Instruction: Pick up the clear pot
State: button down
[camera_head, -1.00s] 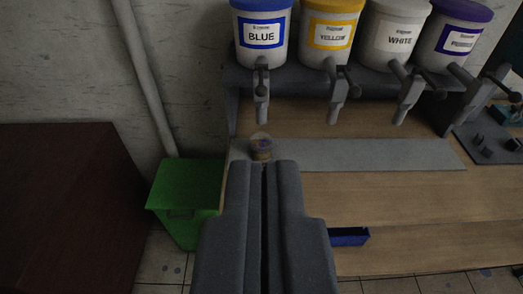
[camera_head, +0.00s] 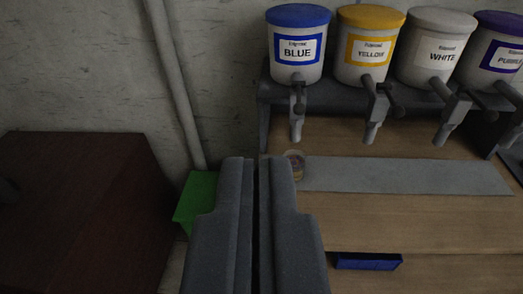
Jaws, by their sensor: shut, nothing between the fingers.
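The clear pot (camera_head: 296,164) is small and see-through, with a dull brownish-purple tint. It stands at the left end of the grey strip on the wooden bench, below the blue dispenser. My gripper (camera_head: 256,160) is shut and empty, with its two grey fingers side by side. In the picture its tips lie just left of the pot, and the right finger hides part of the pot's lower side. The gap in depth between them cannot be told.
Blue (camera_head: 298,45), yellow (camera_head: 367,47), white (camera_head: 435,50) and purple (camera_head: 495,52) dispensers stand on a dark rack, with taps hanging over the bench. A green bin (camera_head: 196,199) and a dark red-brown box (camera_head: 85,210) are at left. A blue tray (camera_head: 368,262) is below the bench edge.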

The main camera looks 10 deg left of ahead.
jog(key=w+a+f+t+y, duration=0.2)
jog(key=w+a+f+y, duration=0.2)
jog(key=w+a, duration=0.75)
jog(key=w+a+f+m+h, duration=0.1)
jog(key=a+f+m+h, duration=0.1)
jog(key=a+f, duration=0.2)
jog(key=w+a+f+m+h, duration=0.2)
jog(key=a+f, duration=0.3)
jog(key=f, duration=0.6)
jog(key=shift+w+a+f+m+g, duration=0.15)
jog(key=shift+w+f+m+g, duration=0.15)
jog(key=shift+g, duration=0.1)
jog(key=c, duration=1.4)
grip_release()
notch_tip(320, 180, down, 11)
jog(key=s+a+g+h, duration=0.1)
jog(key=a+h, duration=0.1)
jog(key=shift+s+f+m+g+h, duration=0.15)
jog(key=shift+s+m+g+h, duration=0.15)
jog(key=shift+m+h, duration=0.1)
jog(key=s+f+g+h, duration=0.1)
jog(key=s+f, duration=0.2)
jog(key=f, duration=0.3)
jog(key=s+f+n+g+h, duration=0.1)
jog(key=s+f+h, duration=0.1)
jog(key=f, duration=0.4)
jog(key=shift+s+a+g+h, duration=0.3)
jog(key=shift+s+a+g, duration=0.1)
jog(key=shift+s, duration=0.4)
jog(key=shift+w, duration=0.15)
